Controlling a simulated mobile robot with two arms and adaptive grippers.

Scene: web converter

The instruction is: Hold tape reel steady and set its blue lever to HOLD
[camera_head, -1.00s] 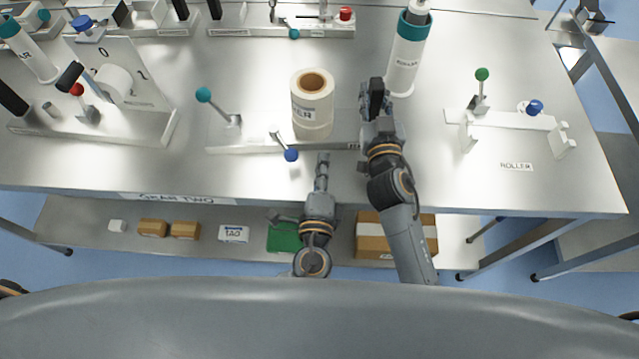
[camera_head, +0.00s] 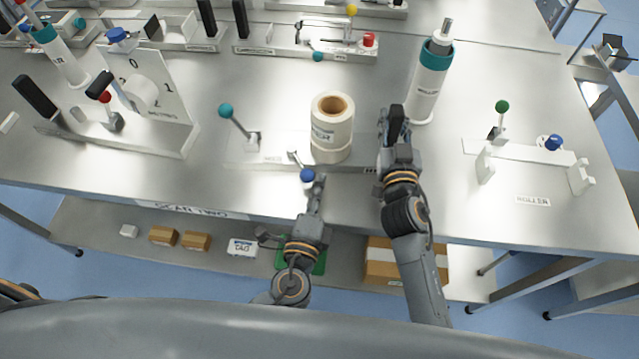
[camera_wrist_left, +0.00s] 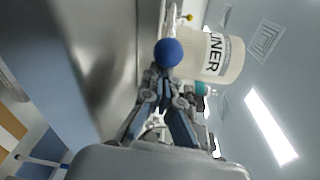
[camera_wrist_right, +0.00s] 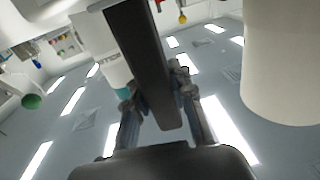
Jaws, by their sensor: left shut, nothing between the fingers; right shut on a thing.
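The tape reel (camera_head: 332,118), a cream roll labelled LINER, stands upright on a low metal base (camera_head: 245,162). Its blue lever knob (camera_head: 307,175) sits at the front, on a short arm leaning toward me. My left gripper (camera_head: 318,183) is shut and empty, its tips right beside the knob; the left wrist view shows the blue ball (camera_wrist_left: 168,52) just beyond the fingertips (camera_wrist_left: 162,82). Whether they touch, I cannot tell. My right gripper (camera_head: 394,135) is shut on a black upright handle (camera_wrist_right: 150,65) to the right of the reel. The lever's position markings are too small to read.
A teal-knobbed lever (camera_head: 226,111) stands on the base left of the reel. A teal-capped roller (camera_head: 429,82) stands just behind my right gripper. A ROLLER stand (camera_head: 520,150) with green and blue knobs is at right.

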